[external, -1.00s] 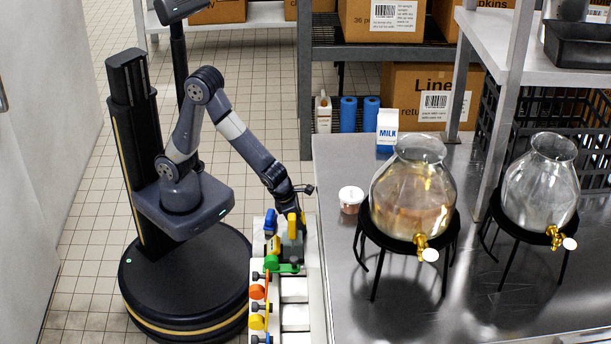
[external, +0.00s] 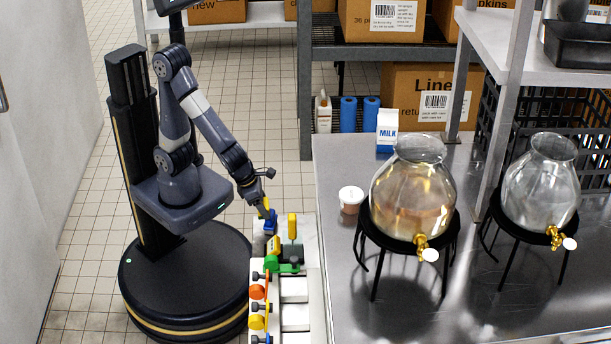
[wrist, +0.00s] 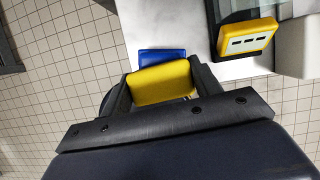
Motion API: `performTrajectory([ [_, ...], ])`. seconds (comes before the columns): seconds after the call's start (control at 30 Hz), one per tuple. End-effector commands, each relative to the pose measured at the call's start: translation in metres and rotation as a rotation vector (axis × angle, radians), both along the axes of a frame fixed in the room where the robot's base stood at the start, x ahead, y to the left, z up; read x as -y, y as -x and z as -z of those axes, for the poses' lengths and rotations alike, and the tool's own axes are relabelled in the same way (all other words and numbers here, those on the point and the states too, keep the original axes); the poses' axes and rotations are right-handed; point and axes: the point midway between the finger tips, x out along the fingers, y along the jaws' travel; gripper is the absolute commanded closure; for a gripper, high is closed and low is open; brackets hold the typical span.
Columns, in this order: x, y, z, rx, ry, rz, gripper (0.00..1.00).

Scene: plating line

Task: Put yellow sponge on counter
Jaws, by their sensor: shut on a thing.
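The yellow sponge (wrist: 163,83) sits between the two fingers of my gripper (wrist: 158,90) in the wrist view; the gripper is shut on it. In the external view my gripper (external: 265,205) is over the far left end of the narrow white station, just above a blue item (external: 271,226). Only a small part of the sponge (external: 266,204) shows there. I cannot tell whether it touches anything below. The steel counter (external: 340,270) is to the right of the station.
A yellow device (wrist: 247,39) stands right of the sponge. Green, orange and yellow parts line the station's left side. A lidded cup (external: 351,198), milk carton (external: 387,130) and two glass dispensers (external: 412,195) (external: 540,185) stand on the counter. Its front left is bare.

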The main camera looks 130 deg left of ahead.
Motion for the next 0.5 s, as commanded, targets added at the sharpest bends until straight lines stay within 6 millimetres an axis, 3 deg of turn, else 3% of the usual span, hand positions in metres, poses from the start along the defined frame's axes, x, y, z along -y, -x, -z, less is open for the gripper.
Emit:
performTrajectory([
  [0.2,0.031,0.029,-0.001,0.002,0.000,0.006,0.66],
  [0.5,0.056,0.055,0.000,0.000,0.000,0.003,0.66],
])
